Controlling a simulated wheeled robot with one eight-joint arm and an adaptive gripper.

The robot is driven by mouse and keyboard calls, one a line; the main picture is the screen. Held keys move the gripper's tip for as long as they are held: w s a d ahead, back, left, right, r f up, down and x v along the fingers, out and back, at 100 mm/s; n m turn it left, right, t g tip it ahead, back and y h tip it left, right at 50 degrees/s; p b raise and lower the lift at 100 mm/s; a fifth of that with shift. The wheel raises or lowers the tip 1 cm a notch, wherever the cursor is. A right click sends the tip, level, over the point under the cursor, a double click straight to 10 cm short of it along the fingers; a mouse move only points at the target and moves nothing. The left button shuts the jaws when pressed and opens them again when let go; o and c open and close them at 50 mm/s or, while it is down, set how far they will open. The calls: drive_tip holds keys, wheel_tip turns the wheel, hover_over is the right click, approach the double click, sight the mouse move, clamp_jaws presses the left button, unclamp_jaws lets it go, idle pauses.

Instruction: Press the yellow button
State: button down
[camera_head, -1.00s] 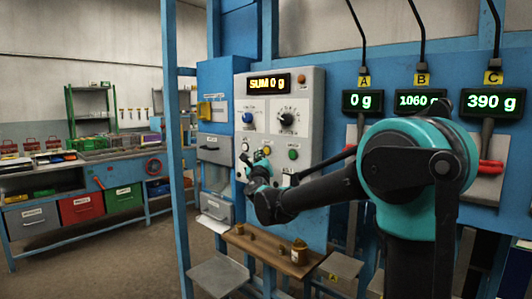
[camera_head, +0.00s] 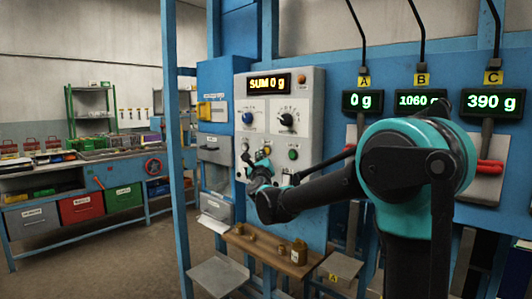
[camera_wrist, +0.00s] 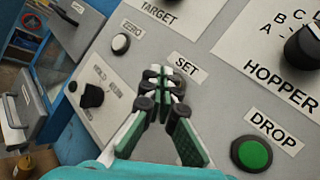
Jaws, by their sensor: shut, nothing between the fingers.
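The control panel (camera_head: 308,105) is pale grey and stands ahead of me, with the display "SUM 0 g" (camera_head: 270,83) at its top. I cannot tell whether the tips touch the panel. The gripper also shows small in the head view (camera_head: 257,160).
A green "DROP" button (camera_wrist: 252,154) lies right of the gripper. A white "ZERO" button (camera_wrist: 121,43) and a black switch (camera_wrist: 92,96) lie left. The black "HOPPER" knob (camera_wrist: 303,47) sticks out at right.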

drive_tip(key=shift+w+d, duration=0.1)
drive_tip(key=shift+d, duration=0.05)
idle(0.5)
drive_tip(key=shift+w+d, duration=0.15)
drive_tip(key=shift+w, duration=0.05)
drive_tip(key=shift+w+d, duration=0.25)
drive_tip(key=shift+w, duration=0.1)
idle(0.9)
drive_tip(key=shift+s+a, duration=0.5)
drive_tip(key=shift+s, duration=0.15)
drive_tip(key=shift+a, duration=0.1)
drive_tip(key=s+a, duration=0.1)
drive_tip(key=s, duration=0.1)
drive_tip(key=s+a, duration=0.2)
idle(0.6)
idle(0.6)
